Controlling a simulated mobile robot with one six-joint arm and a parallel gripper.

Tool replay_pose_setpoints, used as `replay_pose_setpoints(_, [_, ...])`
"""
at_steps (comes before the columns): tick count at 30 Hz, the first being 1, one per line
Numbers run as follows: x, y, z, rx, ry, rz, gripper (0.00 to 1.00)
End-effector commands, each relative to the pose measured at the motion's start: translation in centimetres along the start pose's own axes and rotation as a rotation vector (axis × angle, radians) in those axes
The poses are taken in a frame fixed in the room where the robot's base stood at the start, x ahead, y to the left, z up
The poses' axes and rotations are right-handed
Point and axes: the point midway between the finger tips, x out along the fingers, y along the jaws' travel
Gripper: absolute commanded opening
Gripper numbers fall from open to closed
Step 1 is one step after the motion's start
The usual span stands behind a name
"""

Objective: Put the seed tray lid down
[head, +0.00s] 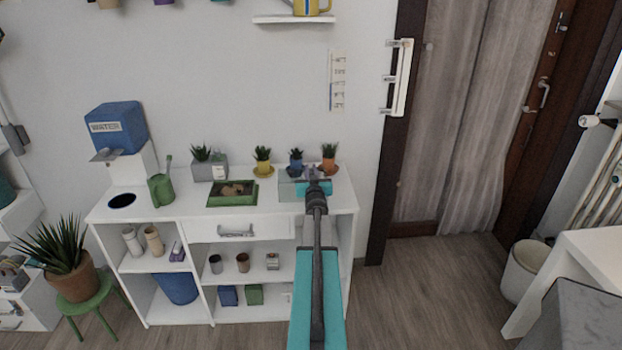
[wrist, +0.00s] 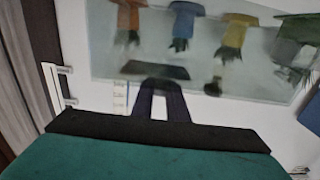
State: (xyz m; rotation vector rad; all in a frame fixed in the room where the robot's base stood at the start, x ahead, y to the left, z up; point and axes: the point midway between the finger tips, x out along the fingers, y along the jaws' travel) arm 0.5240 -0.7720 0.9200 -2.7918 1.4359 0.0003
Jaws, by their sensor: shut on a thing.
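The clear seed tray lid (head: 288,191) is a see-through, grey-tinted box at the right part of the white desk top in the head view. My gripper (head: 314,174) is over its right part and shut on it. In the wrist view the lid (wrist: 120,60) spreads as a pale pane beyond my gripper (wrist: 158,76), with pots showing blurred through it. The grip point is partly hidden, and I cannot tell whether the lid touches the desk. The green seed tray (head: 232,204), with brown soil inside, sits uncovered to the left of the lid.
Behind the lid stand a yellow pot (head: 263,168), a blue pot (head: 296,167) and an orange pot (head: 329,165). A grey planter (head: 209,171) and a green watering can (head: 161,188) are farther left. Bare desk top (head: 343,197) shows at the right end.

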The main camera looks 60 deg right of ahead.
Motion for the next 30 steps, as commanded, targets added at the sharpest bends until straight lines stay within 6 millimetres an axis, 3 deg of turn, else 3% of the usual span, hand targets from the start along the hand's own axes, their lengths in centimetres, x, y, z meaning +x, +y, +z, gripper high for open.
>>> replay_pose_setpoints(11, [0.1,0.0,0.1,0.0,0.0,0.0,0.0])
replay_pose_setpoints(23, [0.1,0.0,3.2,0.0,-0.001,0.0,0.0])
replay_pose_setpoints(30, [0.0,0.0,3.5,-0.001,0.001,0.0,0.0])
